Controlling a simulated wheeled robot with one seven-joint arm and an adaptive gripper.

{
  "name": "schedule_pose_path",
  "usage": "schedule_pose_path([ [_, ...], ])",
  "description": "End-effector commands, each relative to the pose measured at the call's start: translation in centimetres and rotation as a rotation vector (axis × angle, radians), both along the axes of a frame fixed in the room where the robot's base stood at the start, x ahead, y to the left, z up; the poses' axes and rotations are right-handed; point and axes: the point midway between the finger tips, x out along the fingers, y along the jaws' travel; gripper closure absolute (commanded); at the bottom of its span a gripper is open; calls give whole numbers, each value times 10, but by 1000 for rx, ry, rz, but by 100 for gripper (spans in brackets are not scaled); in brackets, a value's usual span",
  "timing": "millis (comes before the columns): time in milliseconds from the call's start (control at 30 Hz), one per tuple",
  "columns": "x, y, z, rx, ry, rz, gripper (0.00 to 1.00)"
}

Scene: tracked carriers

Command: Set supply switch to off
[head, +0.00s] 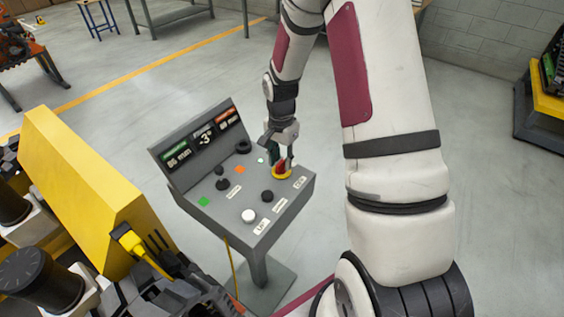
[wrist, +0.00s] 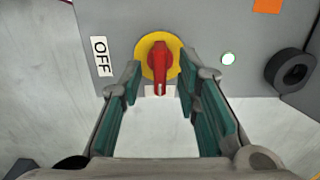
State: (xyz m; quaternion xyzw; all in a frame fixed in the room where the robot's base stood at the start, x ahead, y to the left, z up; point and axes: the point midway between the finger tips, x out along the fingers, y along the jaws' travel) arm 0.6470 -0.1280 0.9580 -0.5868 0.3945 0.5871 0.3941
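The supply switch is a red rotary handle (wrist: 160,66) on a round yellow plate (wrist: 146,58). In the wrist view the handle points down, towards a white label partly hidden behind it. The OFF label (wrist: 101,57) is to the left of the plate, so the handle does not point at it. My gripper (wrist: 161,72) is open, with its green-padded fingertips on either side of the handle and a visible gap to each. In the head view my gripper (head: 281,158) is over the red handle (head: 281,167) at the console's right side.
The grey console (head: 245,196) also carries a white button (head: 248,215), black knobs and a display panel (head: 201,141). In the wrist view a lit lamp (wrist: 228,58) and a black ring-shaped knob (wrist: 292,69) are right of the switch. A yellow machine (head: 80,190) stands left.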

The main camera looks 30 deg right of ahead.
Motion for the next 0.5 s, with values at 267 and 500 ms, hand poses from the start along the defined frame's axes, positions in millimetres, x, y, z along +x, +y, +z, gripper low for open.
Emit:
schedule_pose_path([
  [267, 0, 0, -17, 0, 0, 1, 70],
  [500, 0, 0, -17, 0, -1, 1, 72],
])
